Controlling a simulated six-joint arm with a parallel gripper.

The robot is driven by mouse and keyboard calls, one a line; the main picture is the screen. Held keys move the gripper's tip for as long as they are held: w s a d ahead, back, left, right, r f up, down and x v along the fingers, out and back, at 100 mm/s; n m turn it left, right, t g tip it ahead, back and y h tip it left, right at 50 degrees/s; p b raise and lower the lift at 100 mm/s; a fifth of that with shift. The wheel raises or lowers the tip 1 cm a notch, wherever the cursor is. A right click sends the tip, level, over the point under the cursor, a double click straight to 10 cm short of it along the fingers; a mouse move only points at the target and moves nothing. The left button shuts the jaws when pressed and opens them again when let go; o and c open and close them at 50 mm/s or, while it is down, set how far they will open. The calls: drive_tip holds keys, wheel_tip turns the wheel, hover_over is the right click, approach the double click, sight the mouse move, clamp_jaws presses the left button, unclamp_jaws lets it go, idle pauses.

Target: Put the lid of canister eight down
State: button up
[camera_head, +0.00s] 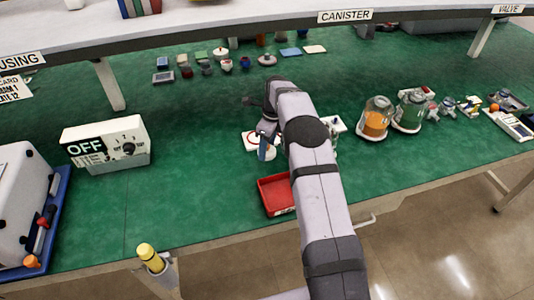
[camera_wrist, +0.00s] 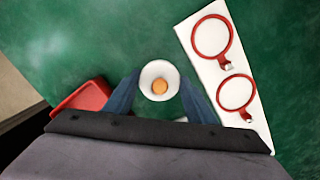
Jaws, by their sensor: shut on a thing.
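My gripper (camera_wrist: 159,88) has its blue fingers on either side of a round white piece with an orange centre (camera_wrist: 160,68), which looks like the lid, and it is shut on it. In the head view my gripper (camera_head: 266,139) is over the green bench, and the lid is hard to make out there. Two clear canisters stand to the right, one with orange contents (camera_head: 375,118) and one with green contents (camera_head: 409,111). No number is readable on either, so I cannot tell which is canister eight.
A white board with two red rings (camera_wrist: 220,72) lies right of the lid in the wrist view. A red tray (camera_head: 275,196) is near the bench's front edge. A white OFF switch box (camera_head: 107,145) stands left. Small parts lie at the back. Green surface (camera_head: 195,190) left of the tray is clear.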

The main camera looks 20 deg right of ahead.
sight(268, 151)
drive_tip(key=shift+f+p, duration=0.5)
drive_tip(key=shift+f, duration=1.35)
drive_tip(key=shift+f, duration=0.1)
drive_tip(key=o, duration=1)
drive_tip(key=r, duration=0.4)
drive_tip(key=r+b, duration=0.1)
drive_tip(key=r, duration=0.3)
drive_tip(key=s+d+r+b, duration=0.1)
drive_tip(key=r, duration=0.3)
drive_tip(key=shift+r, duration=0.1)
